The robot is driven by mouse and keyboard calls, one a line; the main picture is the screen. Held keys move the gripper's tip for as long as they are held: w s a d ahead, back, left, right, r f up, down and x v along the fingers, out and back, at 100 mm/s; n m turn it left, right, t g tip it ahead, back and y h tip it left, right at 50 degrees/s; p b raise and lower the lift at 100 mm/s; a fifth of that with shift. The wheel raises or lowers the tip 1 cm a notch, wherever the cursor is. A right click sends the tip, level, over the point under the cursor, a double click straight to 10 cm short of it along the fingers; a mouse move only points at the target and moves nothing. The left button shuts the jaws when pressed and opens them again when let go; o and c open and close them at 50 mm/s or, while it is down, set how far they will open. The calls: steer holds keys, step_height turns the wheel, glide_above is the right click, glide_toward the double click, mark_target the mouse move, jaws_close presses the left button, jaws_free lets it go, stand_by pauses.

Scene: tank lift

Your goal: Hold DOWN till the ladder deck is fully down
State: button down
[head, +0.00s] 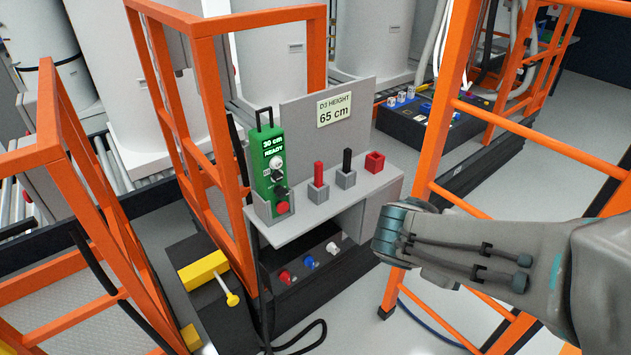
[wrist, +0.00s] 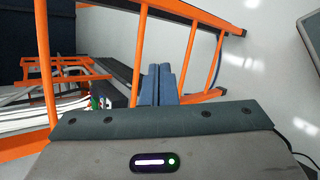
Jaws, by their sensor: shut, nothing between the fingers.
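A green control pendant (head: 271,165) stands upright in a grey holder on a grey shelf (head: 330,205). Its display reads 30 cm and READY. Below the display are a light round knob or button, a dark one and a red button (head: 282,207); I cannot read a DOWN label. A patterned deck floor (head: 60,290) with orange rails shows at the left; I cannot tell whether it is the ladder deck. My gripper (head: 385,238) is right of the shelf, apart from the pendant. In the wrist view its fingers (wrist: 158,85) are together and empty.
A sign (head: 335,108) reads D3 HEIGHT 65 cm. Red and black levers and a red box (head: 375,162) are on the shelf. An orange ladder-like frame (head: 430,180) stands close behind my gripper. A yellow block with a lever (head: 204,270) and a cable are low down.

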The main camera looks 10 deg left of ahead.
mark_target(278, 177)
steer(key=w+a+n+t+y+b, duration=0.1)
steer(key=w+a+n+t+b, duration=0.1)
steer(key=w+a+n+t, duration=0.3)
steer(key=w+a+f+n+t+y+b, duration=0.1)
steer(key=a+n+t+y+b, duration=0.15)
steer(key=a, duration=0.45)
steer(key=w+a+n+t+y+b, duration=0.1)
steer(key=w+a+n+t, duration=0.3)
steer(key=a, duration=0.3)
steer(key=s+a+f+n+t+y+b, duration=0.1)
steer(key=s+a+n+t+y+b, duration=0.1)
steer(key=a+n+y, duration=0.4)
steer(key=s+a, duration=0.1)
steer(key=a, duration=0.3)
steer(key=shift+a+f+t, duration=0.1)
steer(key=shift+t, duration=0.15)
steer(key=w+a, duration=0.5)
steer(key=a, duration=0.1)
steer(key=shift+w+a+p, duration=0.3)
steer(key=shift+w+p, duration=0.1)
steer(key=shift+p, duration=0.05)
steer(key=shift+w+a+f, duration=0.1)
steer(key=shift+w+a+b, duration=0.15)
steer(key=shift+a+b, duration=0.05)
steer(key=shift+b, duration=0.1)
